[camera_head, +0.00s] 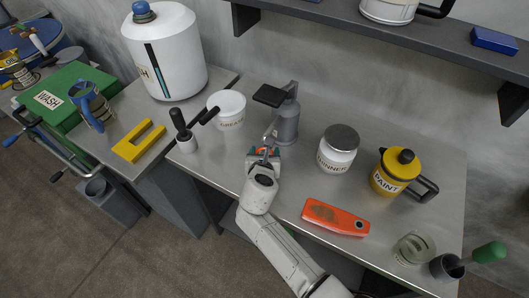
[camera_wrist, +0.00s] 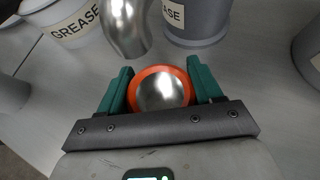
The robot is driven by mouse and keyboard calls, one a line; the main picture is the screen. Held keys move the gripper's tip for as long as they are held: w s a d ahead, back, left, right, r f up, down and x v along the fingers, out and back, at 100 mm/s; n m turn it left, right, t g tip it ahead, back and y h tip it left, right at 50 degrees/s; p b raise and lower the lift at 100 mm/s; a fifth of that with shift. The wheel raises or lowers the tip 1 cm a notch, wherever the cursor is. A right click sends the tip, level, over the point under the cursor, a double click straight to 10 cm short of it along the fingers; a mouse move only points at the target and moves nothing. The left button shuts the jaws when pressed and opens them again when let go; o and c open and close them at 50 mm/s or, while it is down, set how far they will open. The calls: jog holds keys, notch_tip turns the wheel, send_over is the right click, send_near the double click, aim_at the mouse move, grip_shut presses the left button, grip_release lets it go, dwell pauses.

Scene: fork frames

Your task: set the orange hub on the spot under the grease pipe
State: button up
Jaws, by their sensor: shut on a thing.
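The orange hub (camera_wrist: 188,74) shows in the wrist view as an orange ring around a shiny silver dome. My gripper (camera_wrist: 160,84) is shut on it, one green finger on each side. In the head view my gripper (camera_head: 264,152) is just in front of the grey grease dispenser (camera_head: 286,122), and only a bit of orange shows between its fingers. The curved metal grease pipe (camera_wrist: 124,24) hangs just beyond the hub and a little to its left in the wrist view. The spot under the pipe is not clearly visible. I cannot tell whether the hub touches the bench.
A white grease tub (camera_head: 227,108) and a dark-handled tool (camera_head: 184,132) stand left of the dispenser. A thinner jar (camera_head: 337,150), a yellow paint pot (camera_head: 393,174) and an orange-red tool (camera_head: 335,217) are to the right. A shelf (camera_head: 400,34) overhangs the back.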

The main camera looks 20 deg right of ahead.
jog(key=shift+f, duration=0.1)
jog(key=o, duration=1.2)
jog(key=shift+s, duration=0.1)
jog(key=v, duration=1)
jog(key=shift+s+a, duration=0.15)
jog(key=shift+s, duration=0.1)
